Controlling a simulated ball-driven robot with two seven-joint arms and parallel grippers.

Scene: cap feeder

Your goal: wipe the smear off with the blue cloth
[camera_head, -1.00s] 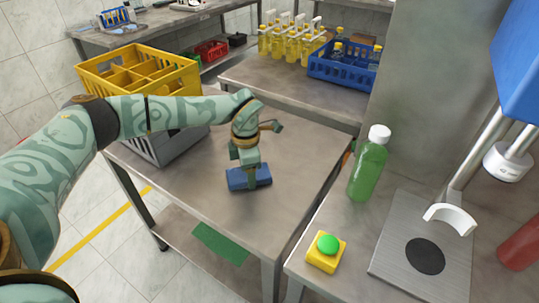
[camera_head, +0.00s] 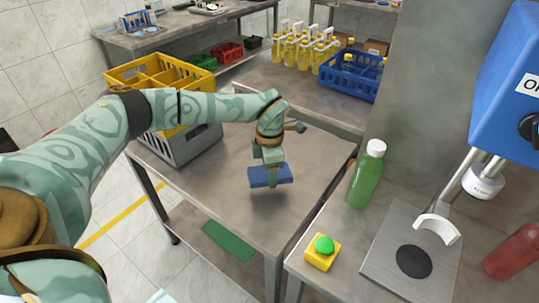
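The blue cloth (camera_head: 284,175) is a small folded block at the middle of the steel table (camera_head: 215,190). My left gripper (camera_head: 268,172) reaches down from above and is shut on it, with a finger showing in front of it. A darker patch shows on the table just below the cloth; I cannot tell whether it is shadow or smear, nor whether the cloth touches the table. No clear smear shows elsewhere on the tabletop. My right gripper is not in view.
A yellow crate (camera_head: 123,75) sits on a grey crate (camera_head: 170,150) at the table's left. On the right counter are a green bottle (camera_head: 365,180), a yellow box with green button (camera_head: 322,254) and a capping machine (camera_head: 510,90). A blue crate (camera_head: 345,88) stands behind.

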